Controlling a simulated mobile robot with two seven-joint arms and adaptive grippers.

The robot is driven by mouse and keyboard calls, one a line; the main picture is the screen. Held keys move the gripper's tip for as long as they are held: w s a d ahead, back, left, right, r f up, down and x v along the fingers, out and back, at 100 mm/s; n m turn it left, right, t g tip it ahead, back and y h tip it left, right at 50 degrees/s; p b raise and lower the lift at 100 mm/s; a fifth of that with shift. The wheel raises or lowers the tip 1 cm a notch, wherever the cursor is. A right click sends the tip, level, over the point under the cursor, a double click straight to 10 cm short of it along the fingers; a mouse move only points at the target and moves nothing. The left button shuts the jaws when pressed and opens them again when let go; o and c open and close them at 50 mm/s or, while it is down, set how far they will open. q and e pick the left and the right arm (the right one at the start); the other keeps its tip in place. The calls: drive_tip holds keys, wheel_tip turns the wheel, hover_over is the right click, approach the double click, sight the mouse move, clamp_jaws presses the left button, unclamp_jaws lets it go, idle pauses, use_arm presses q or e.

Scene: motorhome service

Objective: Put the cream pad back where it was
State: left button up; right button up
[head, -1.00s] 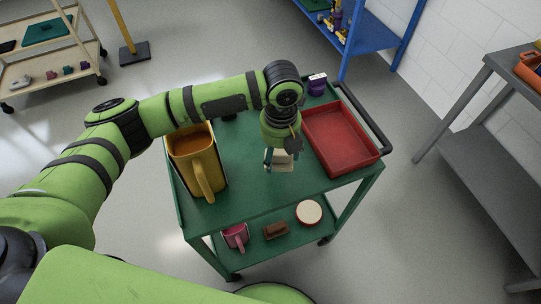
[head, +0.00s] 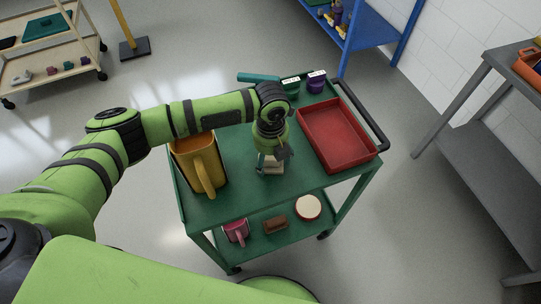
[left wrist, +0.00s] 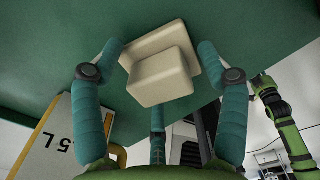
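The cream pad (head: 274,168) is on the green cart's top (head: 238,168), between the yellow jug and the red tray. In the left wrist view the cream pad (left wrist: 162,75) looks like a block with a wider flat part behind it. My left gripper (head: 269,162) points down over it. In the left wrist view the fingers of my left gripper (left wrist: 161,48) are spread on both sides of the pad, with narrow gaps. Whether the pad rests fully flat is hard to tell. My right gripper is not seen; only a green arm of mine shows at the right there.
A yellow jug (head: 203,165) stands at the left and a red tray (head: 338,135) at the right of the cart top. Labelled green (head: 291,86) and purple (head: 316,83) containers stand at the back. The lower shelf holds a pink mug (head: 236,231), brown block (head: 275,224) and round cream-topped item (head: 308,207).

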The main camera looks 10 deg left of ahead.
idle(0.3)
use_arm(q)
drive_tip(key=shift+r, duration=0.2)
wheel_tip(320, 180, up, 12)
drive_tip(key=b, duration=0.2)
drive_tip(key=shift+b, duration=0.35)
